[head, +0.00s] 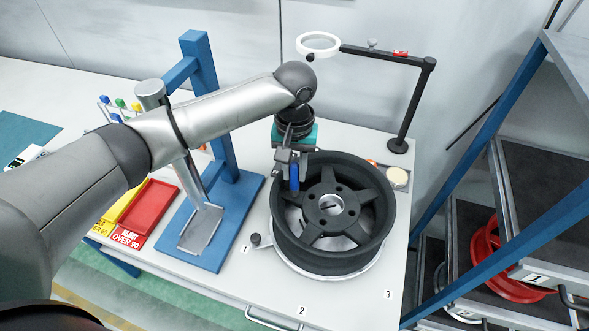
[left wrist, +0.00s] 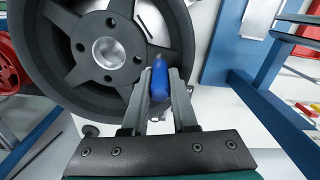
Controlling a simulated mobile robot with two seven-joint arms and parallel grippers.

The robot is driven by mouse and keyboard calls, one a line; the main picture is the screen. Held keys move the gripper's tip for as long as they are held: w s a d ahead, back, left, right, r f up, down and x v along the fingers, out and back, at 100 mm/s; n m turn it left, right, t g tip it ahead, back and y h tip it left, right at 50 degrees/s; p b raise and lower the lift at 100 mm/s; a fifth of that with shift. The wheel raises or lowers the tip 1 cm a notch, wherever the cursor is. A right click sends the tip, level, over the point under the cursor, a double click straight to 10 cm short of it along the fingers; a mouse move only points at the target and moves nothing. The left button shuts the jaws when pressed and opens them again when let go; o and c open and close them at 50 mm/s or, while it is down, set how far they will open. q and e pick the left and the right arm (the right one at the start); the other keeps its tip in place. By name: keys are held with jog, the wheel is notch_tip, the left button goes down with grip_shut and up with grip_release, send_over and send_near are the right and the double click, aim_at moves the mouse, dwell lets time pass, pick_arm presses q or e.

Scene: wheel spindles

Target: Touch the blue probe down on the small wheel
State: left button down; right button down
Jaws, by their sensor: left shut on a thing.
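My left gripper (head: 290,166) is shut on the blue probe (head: 294,177) at the left part of the black five-spoke wheel (head: 384,215). The wheel lies flat on a round light-grey base on the table. In the left wrist view, the probe (left wrist: 160,82) sits between the two grey fingers, with the wheel (left wrist: 75,60) behind it, its hub to the upper left. The probe overlaps the rim in both views; I cannot tell whether its tip touches the wheel. My right gripper is not in view.
A blue stand (head: 222,140) rises left of the wheel. Red (head: 150,207) and yellow trays lie further left. A black-armed ring lamp (head: 400,100) stands behind. The table's front right corner is clear.

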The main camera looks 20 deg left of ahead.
aim_at(295, 164)
pick_arm(q)
jog(key=shift+f, duration=0.45)
dwell(1.0)
jog(key=shift+s+f+p, duration=0.15)
jog(key=shift+f+p, duration=0.05)
jog(key=shift+p, duration=0.4)
dwell(2.2)
notch_tip(295, 164, up, 3)
jog(key=p, duration=0.3)
jog(key=shift+p, duration=0.35)
notch_tip(295, 164, up, 2)
jog(key=shift+p, duration=0.75)
jog(key=shift+r, duration=1.15)
